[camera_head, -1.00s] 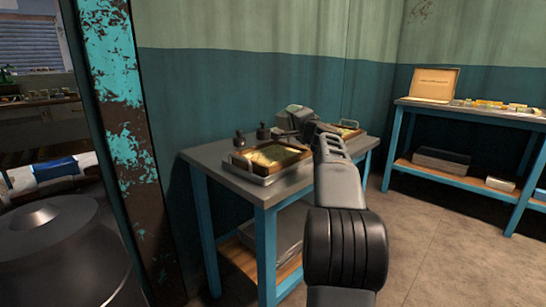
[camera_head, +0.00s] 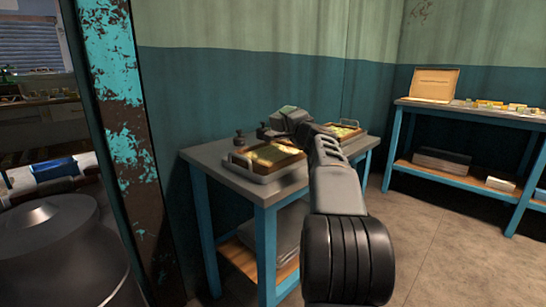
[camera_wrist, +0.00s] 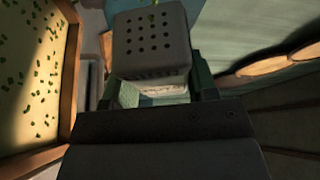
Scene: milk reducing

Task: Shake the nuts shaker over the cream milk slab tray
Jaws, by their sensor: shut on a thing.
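The nuts shaker is a pale box with a perforated end (camera_wrist: 152,48) in the wrist view. My gripper (camera_wrist: 160,92) is shut on it. Green bits show at the shaker's far edge. A cream slab in a wooden-framed tray (camera_wrist: 68,75) lies at the left of the wrist view, with many green bits scattered on it. In the head view my gripper (camera_head: 290,120) is over the table, between two slab trays. The near tray (camera_head: 262,177) is at left; the far tray (camera_head: 352,127) is partly hidden by my arm. The shaker is hard to make out there.
The grey-topped table (camera_head: 205,158) has blue legs and stands against the wall. Two small dark objects (camera_head: 240,139) stand behind the near tray. Another blue workbench (camera_head: 450,108) with an open box is at right. A rusty teal post (camera_head: 118,110) is at left.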

